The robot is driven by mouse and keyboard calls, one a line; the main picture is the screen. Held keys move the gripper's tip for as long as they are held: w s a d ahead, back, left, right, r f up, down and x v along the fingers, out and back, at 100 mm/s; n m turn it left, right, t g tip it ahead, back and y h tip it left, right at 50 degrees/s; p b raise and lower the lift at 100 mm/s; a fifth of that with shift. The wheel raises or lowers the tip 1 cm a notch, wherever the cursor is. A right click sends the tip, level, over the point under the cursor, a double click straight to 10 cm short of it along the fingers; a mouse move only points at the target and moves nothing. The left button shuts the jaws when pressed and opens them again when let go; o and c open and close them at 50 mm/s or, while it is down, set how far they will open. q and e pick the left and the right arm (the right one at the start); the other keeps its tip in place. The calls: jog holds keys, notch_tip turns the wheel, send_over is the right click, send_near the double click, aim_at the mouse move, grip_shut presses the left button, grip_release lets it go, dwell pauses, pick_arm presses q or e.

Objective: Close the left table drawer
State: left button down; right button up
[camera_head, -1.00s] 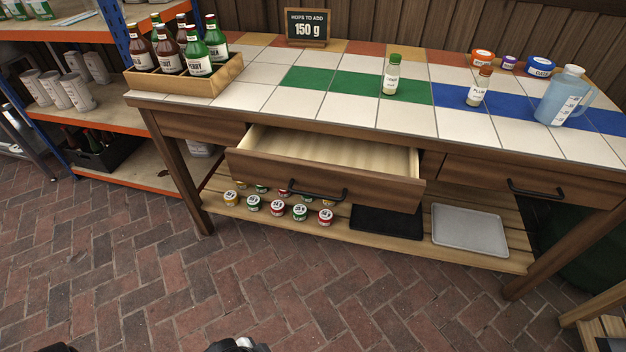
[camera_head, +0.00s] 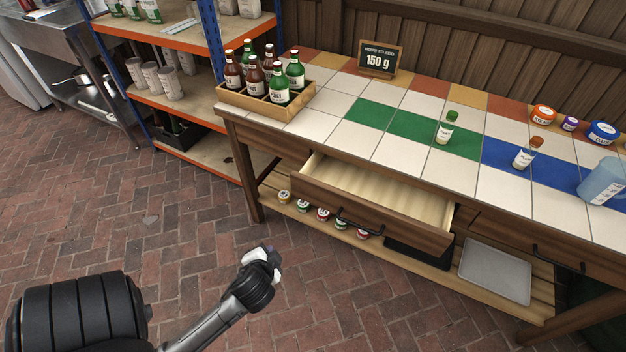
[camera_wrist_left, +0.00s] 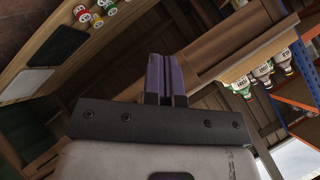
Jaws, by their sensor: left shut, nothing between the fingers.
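The left table drawer (camera_head: 372,205) stands pulled out from under the tiled table (camera_head: 330,132). Its pale wooden inside looks empty. Its dark bar handle (camera_head: 359,224) is on the front panel. My left gripper (camera_head: 268,256) is in front of the table, to the lower left of the drawer in the head view and apart from it. In the left wrist view its purple fingers (camera_wrist_left: 160,78) are together with nothing between them, and wooden table parts lie behind them. My right gripper is not in view.
A wooden crate of bottles (camera_head: 266,98) stands on the table's left end. A small bottle (camera_head: 445,128), another bottle (camera_head: 526,153) and a jug (camera_head: 603,182) stand on the tiles. The right drawer (camera_head: 530,246) is shut. The brick floor (camera_head: 170,235) in front is clear.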

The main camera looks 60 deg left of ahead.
pick_arm(q)
jog(key=w+a+r+m+t+y, duration=0.2)
jog(key=a+r+m+t, duration=0.1)
jog(key=m+t, duration=0.1)
jog(key=m+t+h, duration=0.2)
jog(key=m+t, duration=0.3)
jog(key=m, duration=0.3)
send_near(317, 188)
jog(key=b+x, duration=0.3)
jog(key=x, duration=0.4)
jog(key=shift+a+f, duration=0.1)
jog(key=shift+f, duration=0.1)
jog(key=shift+w+a, duration=0.1)
jog(key=shift+w, duration=0.1)
